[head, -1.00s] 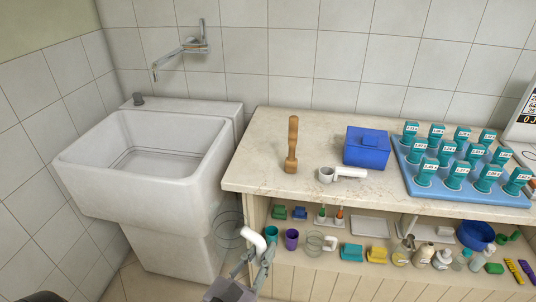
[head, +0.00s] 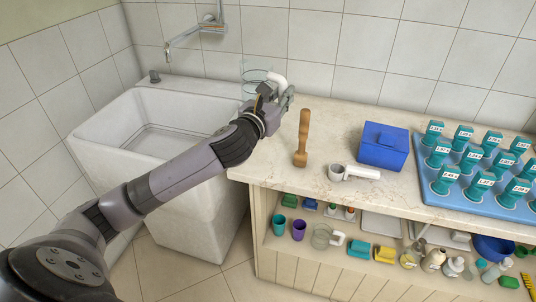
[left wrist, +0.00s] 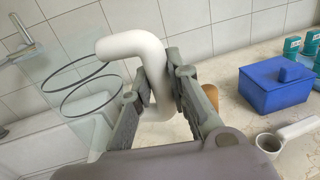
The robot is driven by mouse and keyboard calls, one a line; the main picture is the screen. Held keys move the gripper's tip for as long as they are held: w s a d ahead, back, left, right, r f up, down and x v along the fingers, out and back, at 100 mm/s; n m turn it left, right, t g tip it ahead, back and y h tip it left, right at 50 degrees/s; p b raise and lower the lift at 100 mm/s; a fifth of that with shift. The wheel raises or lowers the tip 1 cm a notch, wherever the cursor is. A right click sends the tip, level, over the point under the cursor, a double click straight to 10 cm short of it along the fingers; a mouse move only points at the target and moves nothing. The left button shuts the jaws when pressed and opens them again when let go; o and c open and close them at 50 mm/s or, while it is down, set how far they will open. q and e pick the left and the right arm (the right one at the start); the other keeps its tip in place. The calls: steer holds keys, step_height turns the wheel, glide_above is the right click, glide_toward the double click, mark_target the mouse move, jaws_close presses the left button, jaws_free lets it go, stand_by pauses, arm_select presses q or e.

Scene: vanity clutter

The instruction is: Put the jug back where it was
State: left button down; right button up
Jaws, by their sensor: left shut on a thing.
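A clear glass jug (head: 256,74) with a thick white handle (head: 277,81) is held up above the gap between the sink and the counter's left end. My left gripper (head: 284,96) is shut on the white handle. In the left wrist view the two fingers (left wrist: 158,82) pinch the handle (left wrist: 128,45) from both sides, and the jug's transparent body with two dark rings (left wrist: 82,85) shows at left. The jug looks close to upright and appears clear of the counter. My right gripper is not in view.
The white sink (head: 95,128) is at left under a wall tap (head: 210,27). The counter (head: 285,165) bears a wooden pestle (head: 302,140), a white-handled cup (head: 338,172), a blue box (head: 383,146) and a blue tray with teal bottles.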

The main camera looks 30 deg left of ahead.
arm_select(q)
step_height(320, 180, down, 18)
steer(key=b, duration=0.3)
steer(key=shift+f, duration=0.25)
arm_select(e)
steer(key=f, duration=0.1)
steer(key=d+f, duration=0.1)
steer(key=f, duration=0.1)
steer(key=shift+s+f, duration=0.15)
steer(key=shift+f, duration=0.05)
arm_select(q)
steer(key=shift+f, duration=0.1)
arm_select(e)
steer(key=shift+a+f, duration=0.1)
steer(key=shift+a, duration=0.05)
arm_select(q)
steer(key=c, duration=1.8)
jaws_free()
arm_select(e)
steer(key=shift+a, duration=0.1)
